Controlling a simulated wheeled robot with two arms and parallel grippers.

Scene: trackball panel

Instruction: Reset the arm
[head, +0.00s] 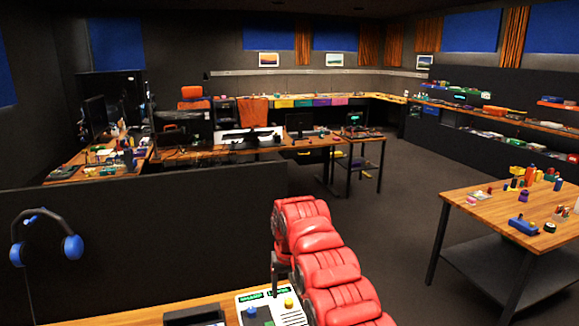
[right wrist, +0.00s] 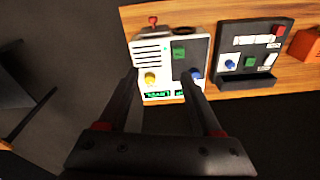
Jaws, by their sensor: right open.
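My right arm, padded in red, reaches up from the bottom of the head view and bends down to its dark gripper (head: 276,274). That gripper hangs above and beside the white trackball panel (head: 272,309). In the right wrist view the gripper (right wrist: 161,76) has its two fingers spread with nothing between them. The same white panel (right wrist: 150,60) shows beyond the fingertips, with a yellow ball (right wrist: 150,79), a blue ball (right wrist: 196,74) partly behind a finger, and a green button (right wrist: 179,53). The gripper looks apart from the panel. My left gripper is not in view.
A black control box (right wrist: 229,85) stands beside the panel on the wooden desk (right wrist: 128,14), with an orange object (right wrist: 303,45) beyond it. A dark partition (head: 150,225) holds blue headphones (head: 72,247). A wooden table (head: 480,210) with small items stands right. Open floor (head: 385,195) lies between.

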